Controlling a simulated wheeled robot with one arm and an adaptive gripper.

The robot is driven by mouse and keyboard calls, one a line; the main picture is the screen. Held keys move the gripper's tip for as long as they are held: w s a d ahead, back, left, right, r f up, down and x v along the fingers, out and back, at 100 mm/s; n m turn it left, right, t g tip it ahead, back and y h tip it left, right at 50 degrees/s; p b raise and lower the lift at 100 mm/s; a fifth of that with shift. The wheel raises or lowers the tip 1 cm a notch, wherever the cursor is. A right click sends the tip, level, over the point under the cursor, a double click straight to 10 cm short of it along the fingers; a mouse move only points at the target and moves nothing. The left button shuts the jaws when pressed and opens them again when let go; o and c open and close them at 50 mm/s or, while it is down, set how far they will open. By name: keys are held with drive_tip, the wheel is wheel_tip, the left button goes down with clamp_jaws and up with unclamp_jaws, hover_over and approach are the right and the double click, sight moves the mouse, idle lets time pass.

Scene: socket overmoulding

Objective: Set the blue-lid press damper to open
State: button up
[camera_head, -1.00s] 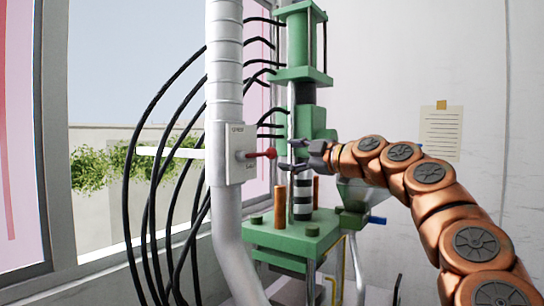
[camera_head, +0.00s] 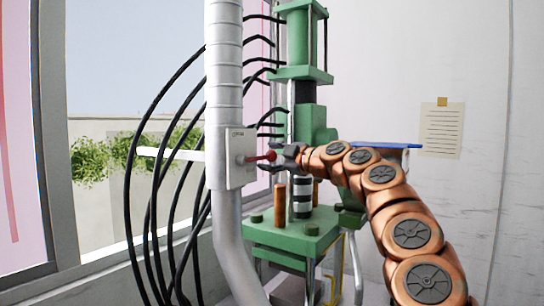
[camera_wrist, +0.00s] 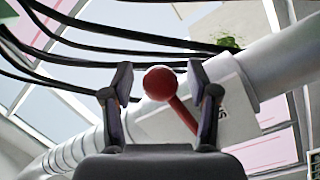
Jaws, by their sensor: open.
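The damper is a pale plate (camera_head: 242,145) on the grey vertical duct, with a red lever (camera_head: 258,158) sticking out roughly level to the right. Small lettering on the plate is too small to read surely. My gripper (camera_head: 280,158) is open at the lever's end, coming from the right. In the wrist view the lever's red ball knob (camera_wrist: 159,83) sits between the two spread fingers, with a gap on each side. The blue lid (camera_head: 385,145) shows behind my arm at the right of the green press (camera_head: 300,228).
Black hoses (camera_head: 150,190) hang in loops left of the duct, close to the plate. Copper-coloured posts (camera_head: 280,206) stand on the press bed below my gripper. A paper sheet (camera_head: 441,130) is on the right wall. A window is at the left.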

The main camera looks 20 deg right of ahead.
drive_tip(key=shift+c, duration=0.4)
clamp_jaws()
